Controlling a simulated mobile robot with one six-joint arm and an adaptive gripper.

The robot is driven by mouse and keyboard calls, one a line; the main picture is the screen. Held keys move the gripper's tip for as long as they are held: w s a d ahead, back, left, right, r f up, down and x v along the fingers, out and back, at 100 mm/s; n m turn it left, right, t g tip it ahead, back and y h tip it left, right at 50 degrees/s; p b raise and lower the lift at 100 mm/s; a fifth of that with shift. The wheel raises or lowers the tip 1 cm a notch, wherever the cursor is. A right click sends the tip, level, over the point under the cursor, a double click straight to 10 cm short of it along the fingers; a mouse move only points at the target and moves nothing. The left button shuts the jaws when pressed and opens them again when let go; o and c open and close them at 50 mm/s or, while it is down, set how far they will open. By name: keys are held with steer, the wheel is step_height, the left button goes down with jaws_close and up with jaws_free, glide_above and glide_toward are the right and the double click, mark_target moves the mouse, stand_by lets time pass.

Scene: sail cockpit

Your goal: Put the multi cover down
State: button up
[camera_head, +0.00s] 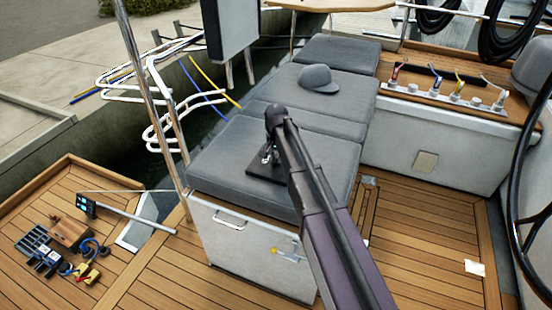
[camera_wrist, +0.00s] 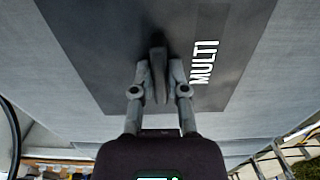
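The multi cover (camera_wrist: 215,30) is a dark flat panel with white "MULTI" lettering and a raised grip in its middle. In the head view the cover (camera_head: 257,169) lies flat on or just above the near grey seat cushion (camera_head: 225,160); I cannot tell whether it touches. My gripper (camera_wrist: 158,75) points at the cover, with its two fingers closed on either side of the raised grip. In the head view my gripper (camera_head: 268,155) is right over the cover, and my arm hides part of the cushion to the right.
A grey cap (camera_head: 317,79) lies on the cushion farther back. Several small tools and a wooden block (camera_head: 70,232) lie on the deck at left. The deck at right is mostly clear.

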mark_target(276, 157)
steer(key=shift+o, duration=1.4)
steer(key=shift+r, duration=0.1)
step_height(276, 157, up, 12)
steer(key=p, duration=1.2)
steer(key=s+d+n, duration=0.4)
steer(key=s+d, duration=1.6)
steer(key=s, duration=0.2)
steer(key=shift+s+d, duration=0.3)
steer(key=shift+d, duration=0.1)
